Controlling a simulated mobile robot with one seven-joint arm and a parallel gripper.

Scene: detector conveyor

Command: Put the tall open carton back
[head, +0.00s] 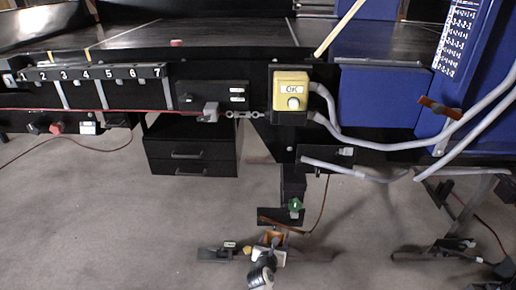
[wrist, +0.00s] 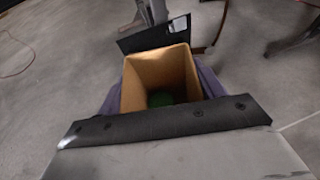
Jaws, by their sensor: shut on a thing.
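The tall open carton (wrist: 158,68) is brown, and its open top faces the wrist camera. Something dark green (wrist: 161,99) shows at its bottom; I cannot tell what it is. My gripper (head: 270,244) is shut on the carton, with purplish finger surfaces showing along its left and right sides in the wrist view. In the head view the carton (head: 273,237) is only a small orange-brown patch at my gripper, mostly hidden. My gripper is low, in front of the black machine. The carton's base and what is under it are hidden.
A black plate (wrist: 145,40) lies just beyond the carton. In the head view a black post with a green part (head: 294,205) stands behind my gripper. A yellow control box (head: 291,88), grey hoses and dark drawers (head: 190,146) are further back. Grey floor is open to the left.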

